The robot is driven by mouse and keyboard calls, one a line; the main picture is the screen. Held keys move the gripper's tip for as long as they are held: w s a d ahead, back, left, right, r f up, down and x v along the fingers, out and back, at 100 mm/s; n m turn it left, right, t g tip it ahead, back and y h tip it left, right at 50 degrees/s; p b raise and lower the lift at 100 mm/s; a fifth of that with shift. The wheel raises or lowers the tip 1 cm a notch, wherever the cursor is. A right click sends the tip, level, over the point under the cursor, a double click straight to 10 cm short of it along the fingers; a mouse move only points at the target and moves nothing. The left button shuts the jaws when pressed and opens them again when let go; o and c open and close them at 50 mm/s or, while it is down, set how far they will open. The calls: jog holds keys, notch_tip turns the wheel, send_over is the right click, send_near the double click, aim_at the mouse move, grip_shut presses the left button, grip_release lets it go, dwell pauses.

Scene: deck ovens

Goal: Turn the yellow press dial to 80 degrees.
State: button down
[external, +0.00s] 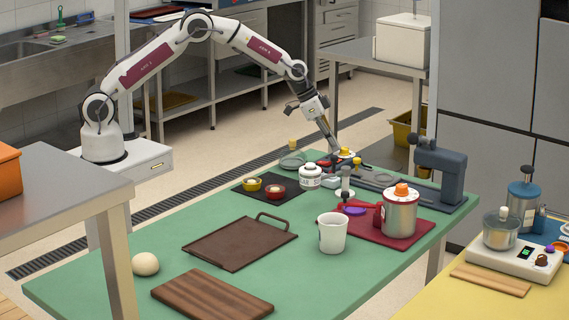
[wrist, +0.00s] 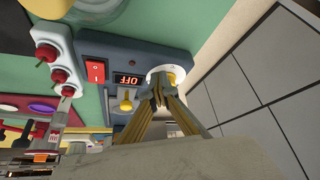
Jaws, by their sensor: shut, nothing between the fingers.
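In the wrist view a dark blue-grey control box (wrist: 130,58) carries a display (wrist: 127,79) that reads OFF, seen upside down. A yellow knob (wrist: 126,104) sits below the display. To its right is a white round dial plate (wrist: 178,71) with a yellow part (wrist: 171,79) at its middle. My gripper (wrist: 160,92) is shut and empty, with its fingertips at this dial, partly covering it. I cannot tell whether they touch it, and its angle marks are not readable. In the external view my gripper (external: 334,149) reaches down to the far end of the green table.
A red switch (wrist: 95,71) is on the same box, and a white unit with red knobs (wrist: 48,52) stands left of it. The blue-grey press (external: 440,172), a steel pot (external: 400,216) and a white jar (external: 310,177) stand nearby on the green table (external: 330,275).

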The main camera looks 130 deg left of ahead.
jog(key=shift+s+a, duration=0.4)
jog(key=shift+a, duration=0.35)
dwell(0.5)
jog(key=shift+s+d, duration=0.15)
jog(key=shift+s, duration=0.25)
dwell(0.4)
jog(key=shift+r, duration=0.15)
jog(key=shift+r, duration=2.85)
jog(key=shift+w+d+r, duration=0.5)
jog(key=shift+d, duration=0.2)
jog(key=shift+f, duration=0.15)
